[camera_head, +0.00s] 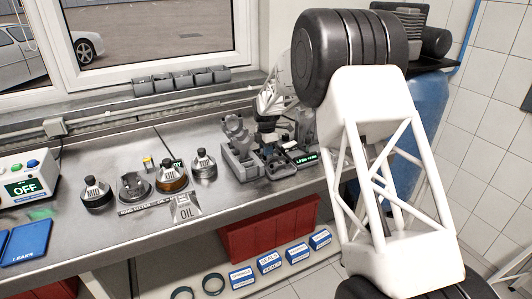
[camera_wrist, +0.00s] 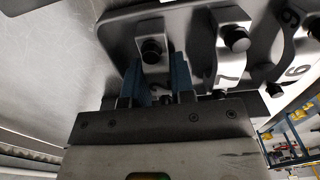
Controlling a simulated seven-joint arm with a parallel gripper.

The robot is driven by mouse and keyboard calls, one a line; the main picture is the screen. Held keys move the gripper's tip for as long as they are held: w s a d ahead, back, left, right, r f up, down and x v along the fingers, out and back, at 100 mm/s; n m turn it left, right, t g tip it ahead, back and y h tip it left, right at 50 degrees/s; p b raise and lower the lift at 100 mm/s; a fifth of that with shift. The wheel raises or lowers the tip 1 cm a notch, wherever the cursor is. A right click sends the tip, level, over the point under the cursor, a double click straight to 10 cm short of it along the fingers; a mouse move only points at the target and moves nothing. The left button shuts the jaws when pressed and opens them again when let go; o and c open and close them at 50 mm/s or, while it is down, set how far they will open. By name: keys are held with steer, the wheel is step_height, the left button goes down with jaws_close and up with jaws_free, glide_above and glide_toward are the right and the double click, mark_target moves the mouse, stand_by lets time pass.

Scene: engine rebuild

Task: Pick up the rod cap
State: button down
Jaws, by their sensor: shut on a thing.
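My gripper (camera_wrist: 157,84) has two blue-padded fingers, one on each side of a small grey part with a black bolt head, which I take for the rod cap (camera_wrist: 146,28). The fingers are shut on it. The cap is still among similar numbered grey parts in the wrist view; whether it is lifted cannot be told. In the head view my gripper (camera_head: 268,130) is low over the right end of the bench, at the grey rod holder (camera_head: 240,168). The cap cannot be made out there.
Similar numbered parts (camera_wrist: 229,62) with black bolts stand close on the right in the wrist view. Grey bins (camera_head: 182,80) line the window sill.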

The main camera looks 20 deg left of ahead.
steer(key=shift+r, duration=0.15)
step_height(320, 180, up, 10)
steer(key=shift+f, duration=0.1)
stand_by(0.7)
stand_by(0.6)
steer(key=w+d+r+m, duration=0.3)
steer(key=r+m, duration=0.1)
steer(key=m, duration=0.6)
steer(key=w+d+r+m, duration=0.4)
steer(key=m, duration=0.6)
steer(key=w+d+r+m, duration=0.3)
steer(key=d+r+m, duration=0.1)
steer(key=m, duration=0.5)
steer(key=shift+w+d+r+m, duration=0.1)
steer(key=shift+w+r+m, duration=0.05)
steer(key=shift+m, duration=0.25)
steer(key=m, duration=0.2)
steer(key=w+d+r+m, duration=0.1)
steer(key=m, duration=0.1)
steer(key=d+r+m, duration=0.1)
steer(key=m, duration=0.1)
steer(key=shift+w+d+r+m, duration=0.15)
steer(key=shift+w+d+m, duration=0.1)
steer(key=shift+w+m, duration=0.1)
